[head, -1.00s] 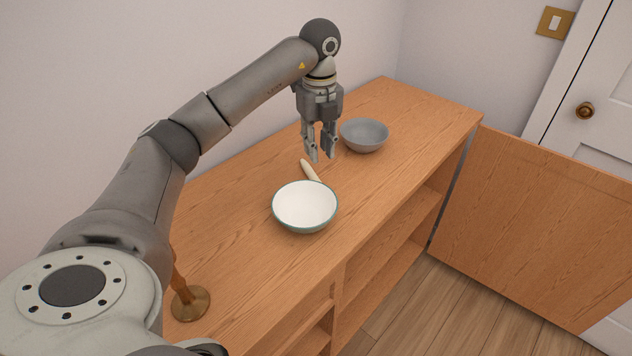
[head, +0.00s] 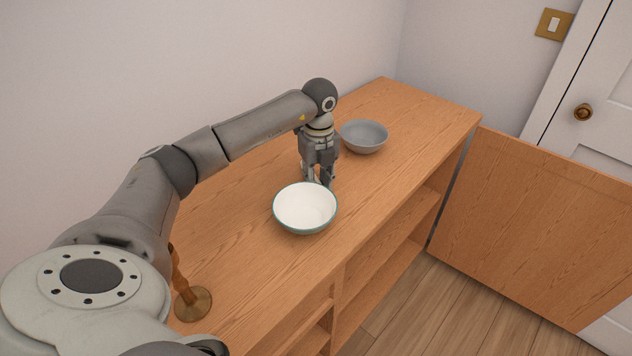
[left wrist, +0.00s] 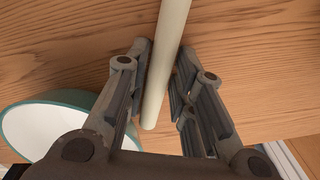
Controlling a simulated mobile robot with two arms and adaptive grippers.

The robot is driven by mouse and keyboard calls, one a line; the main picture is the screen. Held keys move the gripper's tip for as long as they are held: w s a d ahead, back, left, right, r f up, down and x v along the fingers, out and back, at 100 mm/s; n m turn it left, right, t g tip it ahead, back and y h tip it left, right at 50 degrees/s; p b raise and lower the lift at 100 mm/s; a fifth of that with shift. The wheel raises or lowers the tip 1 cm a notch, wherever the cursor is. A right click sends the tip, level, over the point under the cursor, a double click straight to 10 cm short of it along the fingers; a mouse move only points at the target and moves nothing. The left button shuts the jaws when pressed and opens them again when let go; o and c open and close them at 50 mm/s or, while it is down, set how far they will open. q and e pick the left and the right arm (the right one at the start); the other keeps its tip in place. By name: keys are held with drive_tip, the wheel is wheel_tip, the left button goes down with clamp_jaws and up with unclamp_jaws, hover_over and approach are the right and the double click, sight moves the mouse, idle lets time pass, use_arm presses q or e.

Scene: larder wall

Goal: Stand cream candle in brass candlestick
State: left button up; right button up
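The cream candle (left wrist: 169,35) lies on the wooden cabinet top and runs between the fingers of my left gripper (head: 321,181) in the left wrist view. Narrow gaps seem to show beside the candle, so the left gripper (left wrist: 165,52) looks open around it, low over the wood. In the head view the candle is hidden behind the gripper and the white bowl. The brass candlestick (head: 193,303) stands upright at the near left of the cabinet top, its upper part hidden by my left arm. My right gripper is not in view.
A white bowl with a teal rim (head: 305,207) stands close in front of the left gripper; it also shows in the left wrist view (left wrist: 35,115). A grey bowl (head: 364,137) stands behind to the right. Wood between the white bowl and candlestick is clear. A cabinet door (head: 545,235) hangs open.

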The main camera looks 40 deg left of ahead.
use_arm(q)
clamp_jaws()
drive_tip(key=shift+r, duration=0.1)
drive_tip(key=shift+w+d+r+b, duration=0.15)
drive_tip(key=shift+r+b, duration=0.3)
drive_tip(key=w+d+b, duration=0.1)
drive_tip(key=w+d, duration=0.2)
wheel_tip(320, 180, up, 14)
drive_tip(key=shift+s+a, duration=0.25)
drive_tip(key=shift+f, duration=0.1)
